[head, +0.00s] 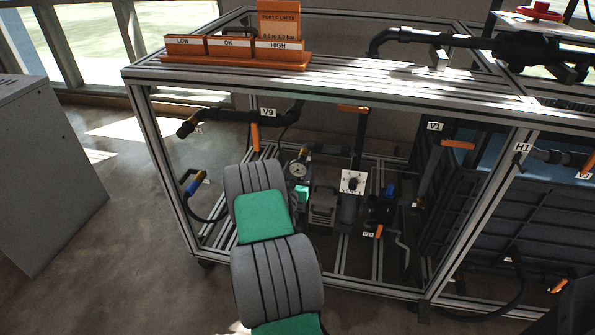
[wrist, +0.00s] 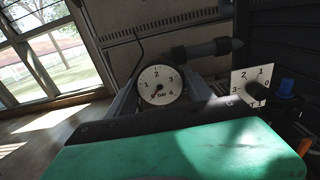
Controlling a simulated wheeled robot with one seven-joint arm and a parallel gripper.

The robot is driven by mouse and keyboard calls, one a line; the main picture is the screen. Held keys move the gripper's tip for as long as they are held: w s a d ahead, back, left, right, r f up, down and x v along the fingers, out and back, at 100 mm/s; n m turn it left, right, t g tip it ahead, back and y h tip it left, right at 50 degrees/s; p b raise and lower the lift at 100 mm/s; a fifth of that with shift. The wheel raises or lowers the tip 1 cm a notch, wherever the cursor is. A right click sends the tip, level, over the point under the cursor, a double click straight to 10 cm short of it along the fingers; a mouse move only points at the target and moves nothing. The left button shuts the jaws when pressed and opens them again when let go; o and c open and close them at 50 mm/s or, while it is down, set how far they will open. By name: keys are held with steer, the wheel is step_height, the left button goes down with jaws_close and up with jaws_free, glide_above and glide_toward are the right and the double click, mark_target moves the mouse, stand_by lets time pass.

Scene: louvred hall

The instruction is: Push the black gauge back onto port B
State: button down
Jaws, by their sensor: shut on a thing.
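The black gauge (wrist: 160,85) has a white dial numbered up to 4 and a dark rim. It faces the wrist camera, and its needle points to the lower left, near the bottom of the scale. My gripper (wrist: 158,97) is shut on the gauge, with grey fingers at its sides. In the head view the gauge (head: 298,169) shows inside the frame, just beyond my gripper (head: 301,184), below a brass-ended dark pipe fitting (head: 304,152). No port B label is readable. The joint behind the gauge is hidden, so I cannot tell whether it is seated.
A white plate with a black knob (head: 352,182) stands right of the gauge, near a blue-capped valve (head: 389,191). A grey pump-like block (head: 322,208) sits below. The frame's top rail (head: 340,88) carries an orange LOW/OK/HIGH tray (head: 235,60). Orange-handled valve V9 (head: 255,138) hangs left.

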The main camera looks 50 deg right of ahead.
steer(key=shift+c, duration=1.5)
jaws_free()
steer(key=b+v, duration=0.1)
steer(key=v, duration=0.6)
steer(key=shift+a, duration=0.15)
